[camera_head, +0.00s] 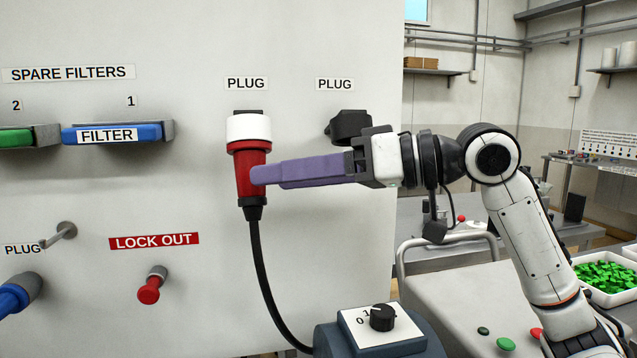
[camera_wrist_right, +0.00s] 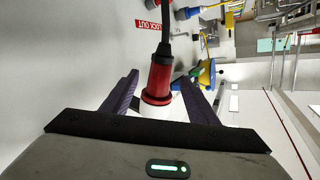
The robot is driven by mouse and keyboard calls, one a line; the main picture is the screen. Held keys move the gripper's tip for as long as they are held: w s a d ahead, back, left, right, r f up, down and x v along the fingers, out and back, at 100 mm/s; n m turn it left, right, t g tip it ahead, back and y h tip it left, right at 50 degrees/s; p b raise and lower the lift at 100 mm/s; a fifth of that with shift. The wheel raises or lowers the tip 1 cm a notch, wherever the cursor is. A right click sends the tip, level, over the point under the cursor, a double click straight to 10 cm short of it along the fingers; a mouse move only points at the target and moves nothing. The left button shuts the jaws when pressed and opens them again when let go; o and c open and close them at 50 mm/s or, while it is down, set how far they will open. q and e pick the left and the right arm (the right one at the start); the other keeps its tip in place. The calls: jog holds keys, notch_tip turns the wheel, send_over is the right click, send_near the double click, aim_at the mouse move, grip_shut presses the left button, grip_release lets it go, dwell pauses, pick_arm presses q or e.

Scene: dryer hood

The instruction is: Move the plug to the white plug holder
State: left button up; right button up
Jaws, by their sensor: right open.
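The red plug (camera_head: 252,178) hangs upright in the white plug holder (camera_head: 248,127) on the panel, with its black cable running down. Its top meets the white holder; how deep it sits inside is hidden. The black plug holder (camera_head: 351,126) to the right shows no plug in it. My right gripper (camera_head: 262,175) reaches in from the right with its purple fingers at the plug. In the right wrist view, the plug (camera_wrist_right: 158,80) stands between the two spread fingers, with gaps on both sides. My left gripper is out of view.
A red lock-out knob (camera_head: 149,289) and a blue connector (camera_head: 14,297) stick out lower left. Filters (camera_head: 113,133) are at the upper left. A grey box with a black rotary switch (camera_head: 382,318) stands below the plug, near the cable. The panel around the plug is mostly bare.

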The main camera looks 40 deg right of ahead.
jog(key=shift+b+v, duration=0.8)
jog(key=shift+v, duration=2.05)
